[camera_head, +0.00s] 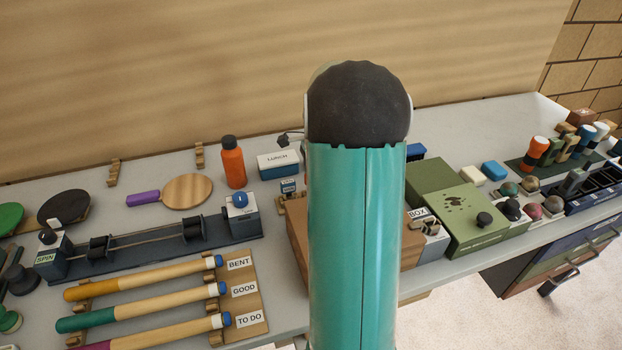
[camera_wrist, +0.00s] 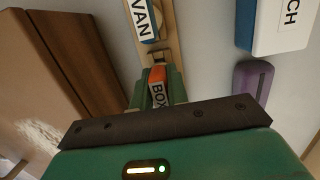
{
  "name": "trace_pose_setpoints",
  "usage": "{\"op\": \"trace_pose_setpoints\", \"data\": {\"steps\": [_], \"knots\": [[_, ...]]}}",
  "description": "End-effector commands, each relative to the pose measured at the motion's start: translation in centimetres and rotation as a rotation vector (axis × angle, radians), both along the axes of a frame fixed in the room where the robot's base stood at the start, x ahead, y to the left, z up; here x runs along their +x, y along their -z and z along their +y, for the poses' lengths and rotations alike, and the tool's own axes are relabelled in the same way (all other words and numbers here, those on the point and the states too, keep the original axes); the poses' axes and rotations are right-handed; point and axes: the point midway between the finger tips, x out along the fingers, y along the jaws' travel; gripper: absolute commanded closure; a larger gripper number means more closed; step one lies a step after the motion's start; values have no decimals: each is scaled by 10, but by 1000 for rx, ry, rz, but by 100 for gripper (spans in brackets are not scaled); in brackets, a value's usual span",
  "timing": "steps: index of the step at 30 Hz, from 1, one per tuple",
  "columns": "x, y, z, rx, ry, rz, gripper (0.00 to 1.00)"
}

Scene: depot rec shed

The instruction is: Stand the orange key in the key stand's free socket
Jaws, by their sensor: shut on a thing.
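The orange key (camera_wrist: 157,75), with a BOX label, is between the green fingers of my gripper (camera_wrist: 155,84) in the wrist view. My gripper is shut on it. The wooden key stand (camera_wrist: 168,48) lies just beyond the fingertips, and a blue key (camera_wrist: 145,22) labelled VAN stands in it. The key stand (camera_head: 283,203) also shows partly in the head view, left of my arm. In the head view my arm hides the gripper and the orange key.
A brown wooden box (camera_wrist: 45,70) stands close on the left in the wrist view. A purple case (camera_wrist: 252,90) and the LUNCH box (camera_wrist: 275,22) are on the right. In the head view an orange bottle (camera_head: 232,163) stands left of the LUNCH box.

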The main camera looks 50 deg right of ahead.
Motion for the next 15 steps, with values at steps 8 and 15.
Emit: {"op": "trace_pose_setpoints", "data": {"steps": [8, 15], "knots": [[0, 2, 0, 0, 0, 0, 100], [0, 7, 0, 0, 0, 0, 100]]}}
